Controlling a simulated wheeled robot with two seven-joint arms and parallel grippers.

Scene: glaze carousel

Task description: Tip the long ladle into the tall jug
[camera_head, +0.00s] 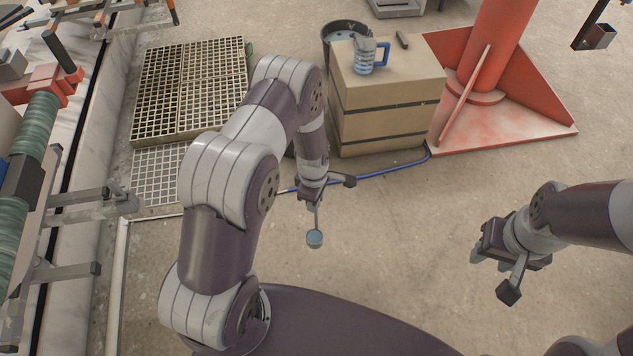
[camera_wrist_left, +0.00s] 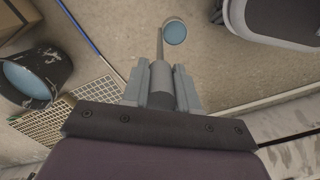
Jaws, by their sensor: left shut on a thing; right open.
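The tall jug (camera_head: 365,55), pale blue with bands and a darker blue handle, stands upright on the cardboard box. My left gripper (camera_head: 315,203) is shut on the long ladle (camera_head: 314,238), whose round cup holds something light blue. The ladle hangs over open floor, in front of the box and apart from the jug. In the left wrist view the gripper (camera_wrist_left: 161,85) grips the ladle's handle, and the blue-filled cup (camera_wrist_left: 174,32) shows beyond the fingertips. My right gripper (camera_head: 492,258) is at the right, apart from everything, open and empty.
Gratings (camera_head: 160,168) lie left. A blue hose (camera_head: 385,170) crosses the floor.

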